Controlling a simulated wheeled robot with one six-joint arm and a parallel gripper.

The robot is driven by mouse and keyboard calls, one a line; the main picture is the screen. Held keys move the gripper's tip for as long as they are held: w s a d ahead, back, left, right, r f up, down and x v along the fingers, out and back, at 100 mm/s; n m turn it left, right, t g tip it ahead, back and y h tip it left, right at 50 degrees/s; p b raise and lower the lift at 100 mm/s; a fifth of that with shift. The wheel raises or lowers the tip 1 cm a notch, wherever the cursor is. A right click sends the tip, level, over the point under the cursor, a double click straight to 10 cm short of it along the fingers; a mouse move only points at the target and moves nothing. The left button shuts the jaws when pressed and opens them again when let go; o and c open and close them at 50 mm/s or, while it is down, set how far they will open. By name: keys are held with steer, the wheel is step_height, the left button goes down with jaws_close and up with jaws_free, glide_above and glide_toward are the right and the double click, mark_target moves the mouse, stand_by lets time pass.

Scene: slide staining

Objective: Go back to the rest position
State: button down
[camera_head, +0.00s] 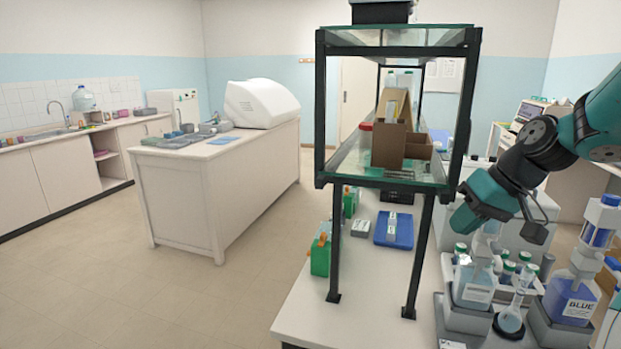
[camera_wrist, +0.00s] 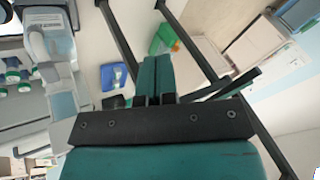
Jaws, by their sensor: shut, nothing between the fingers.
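My gripper (camera_head: 466,218) is at the right in the head view, above the bench and to the right of the shelf's dark legs. In the wrist view my gripper (camera_wrist: 159,62) shows its two teal fingers together, with nothing between them. The fingers point towards the bench area with a blue tray (camera_wrist: 113,76) and a green container (camera_wrist: 167,36). In the head view the gripper is above the bottles and touches none that I can make out.
A glass shelf on dark posts (camera_head: 333,240) stands left of my arm, holding cardboard boxes (camera_head: 388,146). Bottles crowd below the gripper, including a labelled bottle (camera_head: 474,285), a flask (camera_head: 510,318) and a BLUE bottle (camera_head: 571,299). A blue tray (camera_head: 394,230) lies under the shelf. Open floor is at left.

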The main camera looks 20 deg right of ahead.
steer(key=s+a+f+n+g+b, duration=0.1)
steer(key=s+a+n+g, duration=0.2)
steer(key=a, duration=1.4)
steer(key=s+a+f+n+g+b, duration=0.1)
steer(key=s+a+f+n, duration=0.1)
steer(key=s+a+n, duration=0.4)
steer(key=s+a, duration=0.4)
steer(key=a, duration=0.2)
steer(key=shift+s+f+g+b, duration=0.2)
steer(key=shift+g+b, duration=0.1)
steer(key=shift+g, duration=0.1)
